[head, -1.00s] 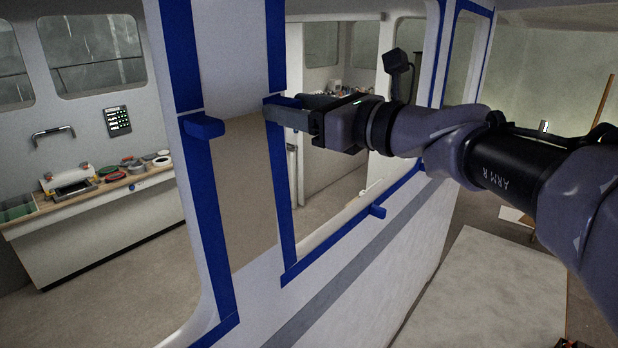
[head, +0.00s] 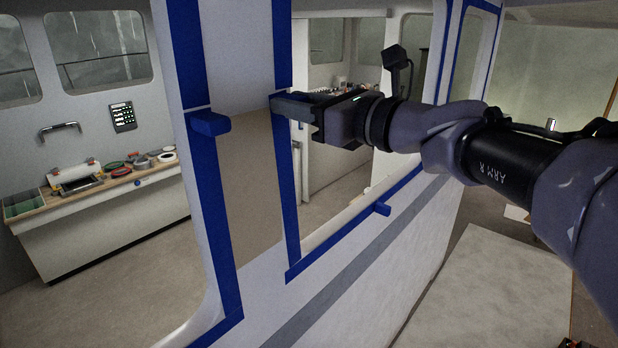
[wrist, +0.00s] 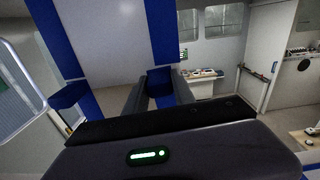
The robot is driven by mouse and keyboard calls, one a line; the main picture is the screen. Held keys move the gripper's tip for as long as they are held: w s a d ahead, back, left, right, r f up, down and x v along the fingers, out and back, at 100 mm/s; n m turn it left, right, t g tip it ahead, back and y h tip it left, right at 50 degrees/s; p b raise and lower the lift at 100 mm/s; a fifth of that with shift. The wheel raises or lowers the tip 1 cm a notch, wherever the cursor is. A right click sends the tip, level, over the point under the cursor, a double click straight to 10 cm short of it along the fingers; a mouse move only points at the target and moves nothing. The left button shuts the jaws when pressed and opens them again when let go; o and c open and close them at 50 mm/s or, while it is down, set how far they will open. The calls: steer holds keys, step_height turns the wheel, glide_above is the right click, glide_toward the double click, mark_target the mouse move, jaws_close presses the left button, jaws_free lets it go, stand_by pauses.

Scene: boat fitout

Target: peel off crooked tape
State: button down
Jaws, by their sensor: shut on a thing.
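Blue tape strips frame the window openings on the white cabin wall. My gripper (head: 280,103) is at the vertical strip (head: 290,190) between two openings. It is shut on a blue tape tab that sticks out from this strip. In the wrist view the tab (wrist: 160,80) shows between the two fingers (wrist: 157,92); in the head view the fingers mostly hide it. A second blue tab (head: 208,123) sticks out from the strip on the left and also shows in the wrist view (wrist: 68,94).
Inside the cabin at left, a workbench (head: 100,225) bears a green bin (head: 24,204), tape rolls and tools. A dark lamp-like fixture (head: 395,58) stands near my arm at the opening's right. A pale floor panel (head: 490,290) lies at lower right.

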steer(key=shift+d+f, duration=0.1)
steer(key=b+v, duration=0.2)
steer(key=v, duration=0.9)
